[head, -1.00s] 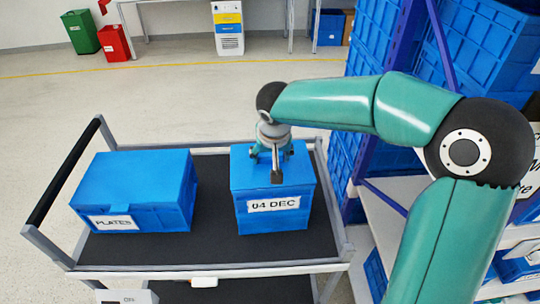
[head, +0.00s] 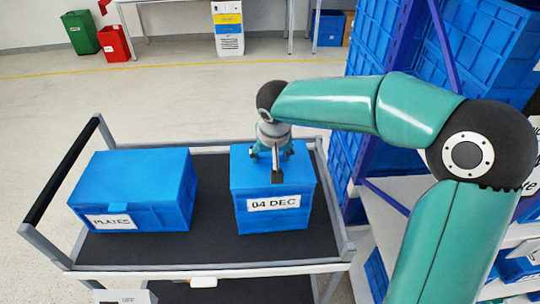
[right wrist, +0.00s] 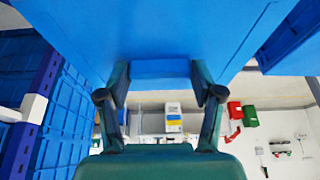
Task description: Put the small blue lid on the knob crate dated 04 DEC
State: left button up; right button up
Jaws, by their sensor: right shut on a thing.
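The blue knob crate (head: 272,220) with the label 04 DEC stands on the trolley's top shelf, right of centre. The small blue lid (head: 296,176) lies over the top of this crate, roughly in line with its sides; its seam with the crate is hard to make out. My right gripper (head: 272,154) points down at the lid and is shut on it. In the right wrist view, the two fingers close on a blue block (right wrist: 160,69) on a broad blue surface. My left gripper is out of view.
A wider blue crate (head: 133,190) labelled PLATES stands on the left of the trolley (head: 215,248). Bare dark mat lies between the two crates. A rack (head: 390,150) with blue bins stands close on the right, beside my right arm.

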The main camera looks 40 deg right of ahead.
jog(key=o, duration=1.3)
